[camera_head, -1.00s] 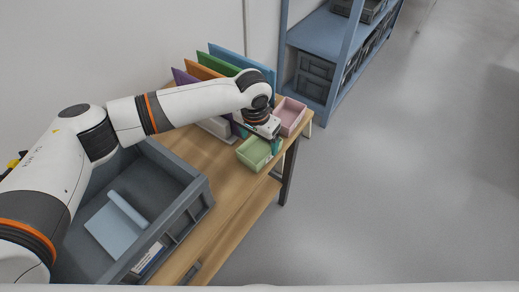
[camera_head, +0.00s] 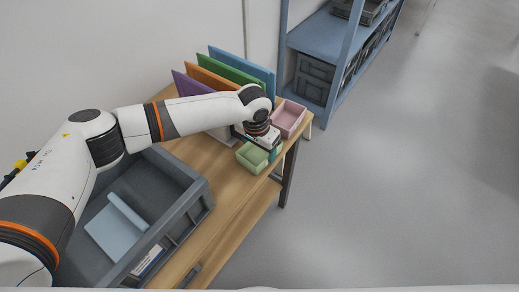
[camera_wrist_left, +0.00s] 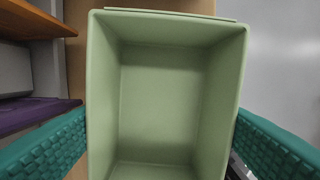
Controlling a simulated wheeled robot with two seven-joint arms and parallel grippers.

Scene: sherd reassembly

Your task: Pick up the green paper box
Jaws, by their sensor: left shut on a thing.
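The green paper box (camera_head: 251,159) is a small, open-topped, pale green tray near the right edge of the wooden table. In the left wrist view the green box (camera_wrist_left: 158,95) fills the middle and its inside is empty. My left gripper (camera_head: 260,151) has one teal finger on each side of the box and is shut on it. In the head view my wrist hides part of the box's far side. I cannot tell whether the box is clear of the table. My right gripper is not in view.
A pink box (camera_head: 289,117) stands just beyond the green one. Purple, orange, green and blue upright panels (camera_head: 240,70) stand at the back. A grey crate (camera_head: 190,205) with a light blue object (camera_head: 115,225) stands at the near left. A blue shelf (camera_head: 322,38) is beyond the table.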

